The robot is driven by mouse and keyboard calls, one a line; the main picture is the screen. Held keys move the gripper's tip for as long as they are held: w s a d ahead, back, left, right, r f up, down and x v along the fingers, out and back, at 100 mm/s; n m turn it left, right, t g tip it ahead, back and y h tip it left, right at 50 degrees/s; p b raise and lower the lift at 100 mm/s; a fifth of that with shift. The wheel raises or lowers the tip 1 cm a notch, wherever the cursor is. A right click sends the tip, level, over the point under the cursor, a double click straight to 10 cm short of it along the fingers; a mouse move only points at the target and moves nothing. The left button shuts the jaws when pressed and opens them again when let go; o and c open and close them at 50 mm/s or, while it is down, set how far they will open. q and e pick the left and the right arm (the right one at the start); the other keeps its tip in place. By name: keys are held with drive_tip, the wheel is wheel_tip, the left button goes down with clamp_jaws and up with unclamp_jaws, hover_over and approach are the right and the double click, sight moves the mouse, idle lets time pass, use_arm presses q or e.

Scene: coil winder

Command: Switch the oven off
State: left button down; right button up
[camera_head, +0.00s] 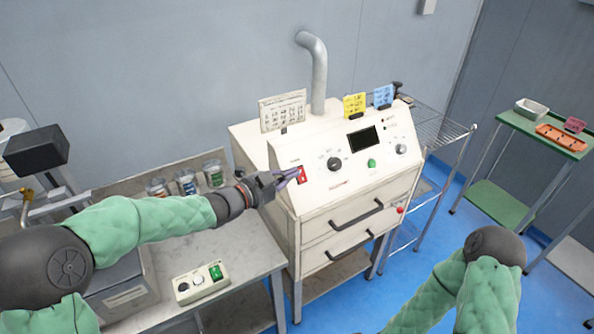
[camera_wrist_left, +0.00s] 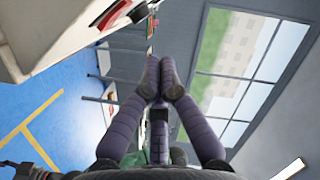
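The oven (camera_head: 345,205) is a cream cabinet with a sloped control panel, at the middle of the head view. Its red rocker switch (camera_head: 303,176) is at the left end of the panel. My left gripper (camera_head: 296,174) is at the panel's left edge, its purple fingers pointing at the switch and partly overlapping it. I cannot tell whether they touch it. In the left wrist view the fingertips (camera_wrist_left: 160,70) are together with nothing between them. The red switch (camera_wrist_left: 116,14) also shows there, up and left of the fingertips. My right gripper is out of view.
The panel also has a black knob (camera_head: 334,163), a green button (camera_head: 372,163) and a dark display (camera_head: 363,139). A control box (camera_head: 201,283) and several jars stand on the left bench. A wire rack (camera_head: 440,128) stands right of the oven. Blue floor lies open at right.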

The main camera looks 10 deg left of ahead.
use_arm(q)
drive_tip(key=p+v, duration=0.1)
drive_tip(key=v, duration=0.5)
drive_tip(key=shift+r, duration=0.2)
drive_tip(key=shift+f, duration=0.1)
wheel_tip(320, 180, down, 15)
drive_tip(key=n+y, duration=0.1)
drive_tip(key=n, duration=0.3)
drive_tip(key=n+g+y, duration=0.1)
drive_tip(key=n+y, duration=0.1)
drive_tip(key=n, duration=0.2)
drive_tip(key=shift+w+d, duration=0.1)
drive_tip(key=shift+w, duration=0.05)
drive_tip(key=s+f+n+g+y, duration=0.1)
drive_tip(key=s+f+n+g, duration=0.15)
drive_tip(key=f, duration=0.45)
drive_tip(key=s+f+n+g+y, duration=0.1)
drive_tip(key=s+f+n, duration=0.2)
drive_tip(key=f, duration=0.3)
drive_tip(key=s+d+f+n+g+y, duration=0.1)
drive_tip(key=s+f+n+g, duration=0.3)
drive_tip(key=s+f, duration=0.4)
drive_tip(key=s+d+f+n+g, duration=0.2)
drive_tip(key=s+f+n, duration=0.3)
drive_tip(key=s, duration=0.8)
wheel_tip(320, 180, down, 4)
drive_tip(key=shift+s+d+r+g+y, duration=0.2)
drive_tip(key=shift+s+d+g+y, duration=0.2)
drive_tip(key=shift+g, duration=0.45)
